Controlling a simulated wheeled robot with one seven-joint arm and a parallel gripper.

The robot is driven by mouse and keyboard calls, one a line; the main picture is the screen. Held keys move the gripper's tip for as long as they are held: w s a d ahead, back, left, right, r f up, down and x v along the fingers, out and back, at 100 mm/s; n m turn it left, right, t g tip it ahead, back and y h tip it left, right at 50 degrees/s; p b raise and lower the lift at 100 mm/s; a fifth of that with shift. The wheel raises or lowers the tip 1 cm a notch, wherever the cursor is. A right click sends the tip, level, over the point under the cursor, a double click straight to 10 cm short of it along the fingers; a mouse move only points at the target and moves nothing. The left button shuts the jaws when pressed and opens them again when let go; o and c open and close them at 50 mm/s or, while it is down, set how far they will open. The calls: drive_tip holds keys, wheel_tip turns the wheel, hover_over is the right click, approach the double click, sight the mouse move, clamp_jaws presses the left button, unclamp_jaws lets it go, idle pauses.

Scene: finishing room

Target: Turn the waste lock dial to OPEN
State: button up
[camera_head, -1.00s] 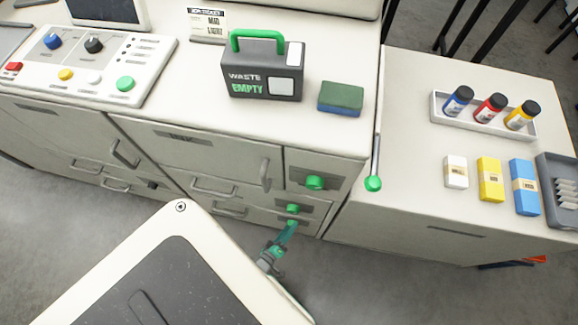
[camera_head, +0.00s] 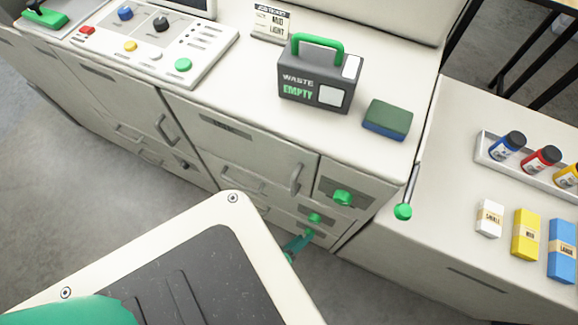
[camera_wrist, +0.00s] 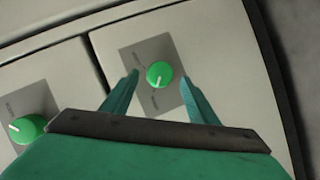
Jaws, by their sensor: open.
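Green dials sit on the cabinet front below the waste box. In the head view one dial (camera_head: 342,197) is on the upper right panel and another dial (camera_head: 314,217) is lower, with more green just below it. The labels are too small to read, so I cannot tell which is the waste lock dial. My gripper (camera_head: 298,243) is low by the lower dials, partly hidden by my body. In the wrist view my gripper (camera_wrist: 163,96) is open, its teal fingers either side of a green dial (camera_wrist: 160,74); contact is not visible. A second dial (camera_wrist: 27,128) is at the left.
The dark waste box (camera_head: 318,78), marked EMPTY, stands on the counter beside a green-and-blue sponge (camera_head: 387,119). A green-knobbed lever (camera_head: 403,211) sticks out at the counter's right end. A control panel (camera_head: 155,45) is at left. Open floor lies at lower left.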

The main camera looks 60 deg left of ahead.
drive_tip(key=v, duration=0.9)
drive_tip(key=shift+s, duration=0.1)
idle(0.4)
drive_tip(key=d+r+m+h, duration=0.1)
drive_tip(key=d+r+m, duration=0.4)
drive_tip(key=r, duration=1)
drive_tip(key=w+d+r+m, duration=0.1)
drive_tip(key=d+r+m, duration=0.4)
drive_tip(key=r, duration=1.1)
drive_tip(key=w+d+r+m+t+h, duration=0.1)
drive_tip(key=d+r+m, duration=0.3)
drive_tip(key=d+r, duration=0.4)
wheel_tip(320, 180, up, 8)
drive_tip(key=shift+d+f+m+h, duration=0.2)
drive_tip(key=shift+d+m+h, duration=0.1)
drive_tip(key=shift+d+m, duration=0.1)
drive_tip(key=c, duration=0.5)
drive_tip(key=shift+c, duration=0.4)
